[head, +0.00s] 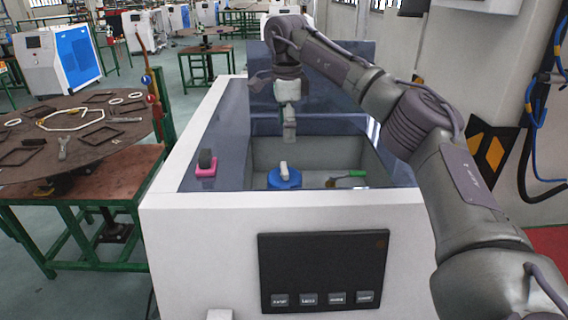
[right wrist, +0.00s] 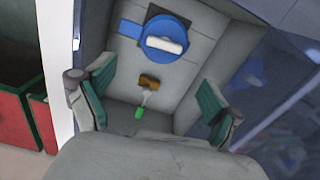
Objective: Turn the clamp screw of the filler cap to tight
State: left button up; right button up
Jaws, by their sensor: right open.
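The filler cap (head: 284,181) is a round blue cap with a white bar-shaped clamp screw (head: 283,167) on top, inside the recess of the white machine. In the right wrist view the blue cap (right wrist: 153,54) lies near the top, with the white bar (right wrist: 165,45) across it, nearly level in the picture. My right gripper (head: 289,136) hangs above the recess, apart from the cap. Its two fingers (right wrist: 159,78) are spread wide with nothing between them that they touch. My left gripper is not in view.
A brush with a green handle (head: 345,177) lies in the recess right of the cap. A dark block on a pink base (head: 206,168) stands on the machine's left top. Recess walls (head: 318,152) surround the cap. A round table (head: 75,132) with loose parts stands left.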

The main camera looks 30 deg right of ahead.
send_over(285, 167)
notch_tip(285, 167, down, 4)
jog(key=shift+f+p, duration=0.25)
jog(key=shift+p, duration=0.05)
notch_tip(285, 167, down, 4)
jog(key=shift+w+f+p, duration=0.1)
jog(key=shift+f+p, duration=0.1)
jog(key=shift+p, duration=0.25)
jog(key=shift+f, duration=0.75)
jog(key=shift+c, duration=0.2)
jog(key=c, duration=0.8)
jog(key=shift+c, duration=1.4)
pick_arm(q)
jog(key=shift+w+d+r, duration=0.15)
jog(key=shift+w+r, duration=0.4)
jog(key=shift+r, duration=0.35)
